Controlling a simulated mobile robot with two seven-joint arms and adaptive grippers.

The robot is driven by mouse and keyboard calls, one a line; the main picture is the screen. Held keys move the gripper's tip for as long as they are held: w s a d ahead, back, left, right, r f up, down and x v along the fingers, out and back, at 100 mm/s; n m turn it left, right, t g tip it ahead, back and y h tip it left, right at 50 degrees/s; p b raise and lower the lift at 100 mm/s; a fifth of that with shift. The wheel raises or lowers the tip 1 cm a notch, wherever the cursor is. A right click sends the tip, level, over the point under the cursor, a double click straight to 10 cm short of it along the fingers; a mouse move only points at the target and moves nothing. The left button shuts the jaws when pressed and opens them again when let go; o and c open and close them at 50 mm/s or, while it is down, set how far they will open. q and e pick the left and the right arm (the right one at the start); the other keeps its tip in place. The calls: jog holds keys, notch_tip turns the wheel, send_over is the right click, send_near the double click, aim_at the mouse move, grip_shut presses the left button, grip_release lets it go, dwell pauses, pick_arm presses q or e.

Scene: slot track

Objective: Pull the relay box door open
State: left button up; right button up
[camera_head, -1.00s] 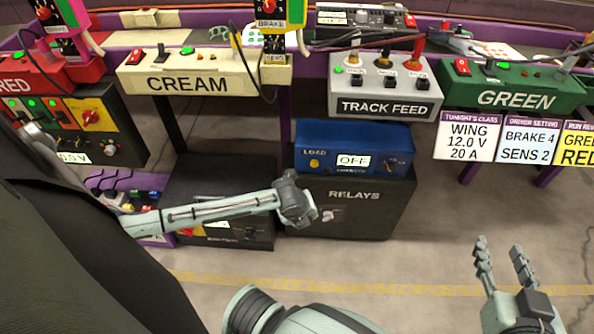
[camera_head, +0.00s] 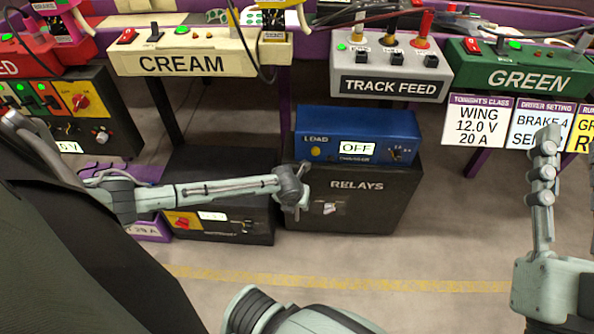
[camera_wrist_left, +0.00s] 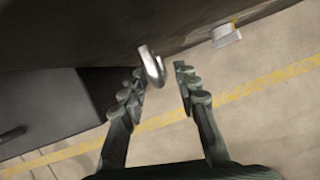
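The relay box (camera_head: 390,200) is a dark box marked RELAYS, standing on the floor under a blue LOAD unit. Its front door looks shut. My left gripper (camera_head: 296,204) is at the left part of its front. In the left wrist view, a silver hook-shaped handle (camera_wrist_left: 152,65) sits just beyond and between the tips of the open left gripper (camera_wrist_left: 158,78), with no clear grip on it. A small silver fitting (camera_wrist_left: 226,35) is on the same dark face. My right gripper (camera_head: 569,145) is raised at the right edge, fingers apart and empty, partly cut off.
The blue LOAD unit (camera_head: 428,140), reading OFF, rests on the relay box. Another dark box (camera_head: 225,165) stands to its left, behind my left arm. The TRACK FEED box (camera_head: 385,70) is above. Grey floor (camera_head: 440,255) in front is clear.

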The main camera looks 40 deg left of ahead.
pick_arm(q)
jog(key=shift+w+f, duration=0.25)
jog(key=shift+f, duration=0.3)
grip_shut()
